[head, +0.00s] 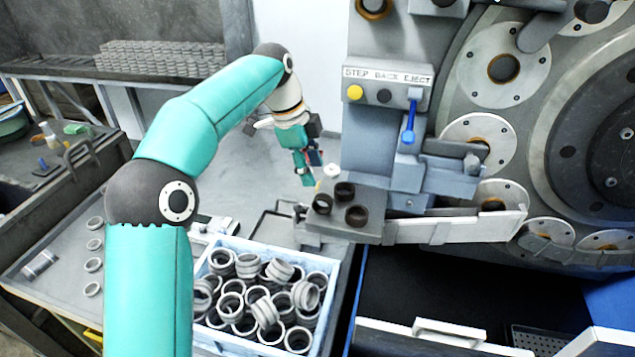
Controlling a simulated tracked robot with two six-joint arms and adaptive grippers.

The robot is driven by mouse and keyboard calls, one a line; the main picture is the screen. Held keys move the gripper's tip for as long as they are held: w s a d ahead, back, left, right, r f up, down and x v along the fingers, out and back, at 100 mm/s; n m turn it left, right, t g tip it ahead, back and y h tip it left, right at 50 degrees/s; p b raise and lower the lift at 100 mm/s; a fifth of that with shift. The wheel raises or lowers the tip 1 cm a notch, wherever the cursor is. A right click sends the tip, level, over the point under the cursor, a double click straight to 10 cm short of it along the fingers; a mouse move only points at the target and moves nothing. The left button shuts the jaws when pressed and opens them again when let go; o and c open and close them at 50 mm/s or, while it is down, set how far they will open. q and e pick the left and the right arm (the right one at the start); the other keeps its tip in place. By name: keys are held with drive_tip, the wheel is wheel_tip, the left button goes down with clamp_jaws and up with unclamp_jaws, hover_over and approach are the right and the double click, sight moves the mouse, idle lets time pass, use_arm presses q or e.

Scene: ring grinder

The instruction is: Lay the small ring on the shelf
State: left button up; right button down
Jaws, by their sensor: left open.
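My left gripper (312,178) hangs open with its fingers pointing down, behind the small dark block (365,232) at the front of the machine. Three dark rings (356,215) stand on this block, and the gripper is apart from them. I see no ring between its fingers, though they are small in the picture. Several small grey rings (93,265) lie in a row on the table at left. I cannot tell which ring is the small one meant. A long shelf-like rack (60,69) at the back left bears stacked grey rings (160,58). My right gripper is out of view.
A light blue crate (334,262) full of grey rings stands at the front centre. The grinder (560,130) fills the right, with a button panel (385,94) and a blue-handled lever (409,125). A pale bar (455,231) runs right from the block. Grey surface behind the gripper is clear.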

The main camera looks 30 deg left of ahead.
use_arm(q)
drive_tip(key=v, duration=0.3)
drive_tip(key=shift+a+r+p, duration=0.1)
drive_tip(key=shift+r+p, duration=0.2)
drive_tip(key=shift+r, duration=0.05)
drive_tip(key=shift+f, duration=0.1)
